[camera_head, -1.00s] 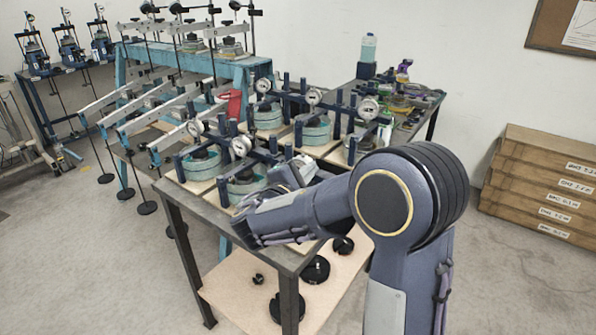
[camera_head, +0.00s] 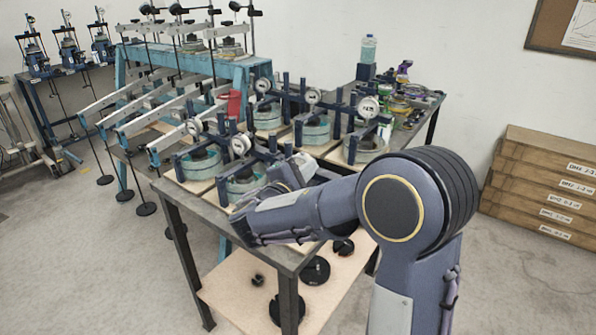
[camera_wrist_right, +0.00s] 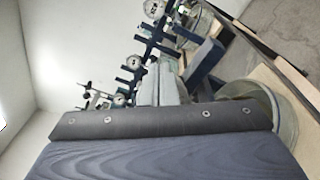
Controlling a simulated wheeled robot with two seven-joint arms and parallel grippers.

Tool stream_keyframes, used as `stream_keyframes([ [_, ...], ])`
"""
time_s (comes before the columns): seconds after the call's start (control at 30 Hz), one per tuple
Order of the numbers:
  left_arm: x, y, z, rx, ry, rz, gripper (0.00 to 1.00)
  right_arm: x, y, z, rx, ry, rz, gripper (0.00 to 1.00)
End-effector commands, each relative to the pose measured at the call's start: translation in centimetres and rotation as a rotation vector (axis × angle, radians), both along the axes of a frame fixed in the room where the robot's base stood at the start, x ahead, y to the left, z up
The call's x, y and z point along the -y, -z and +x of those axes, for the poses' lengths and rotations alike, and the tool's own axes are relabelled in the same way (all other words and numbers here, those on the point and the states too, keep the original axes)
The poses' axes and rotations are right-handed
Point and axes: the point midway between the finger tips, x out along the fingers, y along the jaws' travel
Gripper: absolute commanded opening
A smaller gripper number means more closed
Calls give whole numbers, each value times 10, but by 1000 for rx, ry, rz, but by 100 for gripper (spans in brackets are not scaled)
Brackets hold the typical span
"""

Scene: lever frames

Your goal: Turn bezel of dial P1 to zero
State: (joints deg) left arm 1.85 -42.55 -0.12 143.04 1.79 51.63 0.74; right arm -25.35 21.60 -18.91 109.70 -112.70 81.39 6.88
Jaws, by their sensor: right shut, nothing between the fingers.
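Several round white dial gauges stand on dark blue frames over pale green round cells on the table. The nearest dials in the head view are one at front centre (camera_head: 240,146) and one to its left (camera_head: 194,127). Another dial (camera_head: 368,108) is at the right. No P1 label can be read, so I cannot tell which dial is P1. My right gripper (camera_head: 285,173) is shut and empty, just right of the front centre dial and apart from it. In the right wrist view, dials (camera_wrist_right: 133,62) lie beyond the gripper (camera_wrist_right: 162,78). Pointer readings are too small to see. My left gripper is out of view.
The dark table edge (camera_head: 185,207) runs below my right forearm. Dark blue posts and crossbars crowd the space around the dials. Long lever arms (camera_head: 150,120) stick out at the left. Black weights (camera_head: 315,270) sit on the lower shelf. Wooden boxes (camera_head: 545,185) stand at the right wall.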

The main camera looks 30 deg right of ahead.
Motion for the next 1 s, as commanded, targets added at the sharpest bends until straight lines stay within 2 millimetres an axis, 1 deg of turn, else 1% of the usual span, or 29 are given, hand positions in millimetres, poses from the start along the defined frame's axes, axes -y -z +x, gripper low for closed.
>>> stream_keyframes([
  [0.1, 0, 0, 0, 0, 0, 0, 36, -2, 0, 1, -1, -9, 2, 0],
  [0.33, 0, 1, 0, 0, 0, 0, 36, 1, -3, -5, 0, -7, 2, 0],
  [0.4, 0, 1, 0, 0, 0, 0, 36, -1, -4, -6, -1, -6, 1, 0],
  [0.47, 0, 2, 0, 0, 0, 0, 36, -5, -3, -8, 0, -7, 2, 0],
  [0.8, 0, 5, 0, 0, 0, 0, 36, -40, -4, -28, 1, -5, 2, 0],
  [0.9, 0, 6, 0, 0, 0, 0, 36, -47, -4, -32, 1, -5, 1, 0],
  [1.0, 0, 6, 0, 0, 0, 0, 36, -50, -4, -34, 0, -3, 1, 0],
])
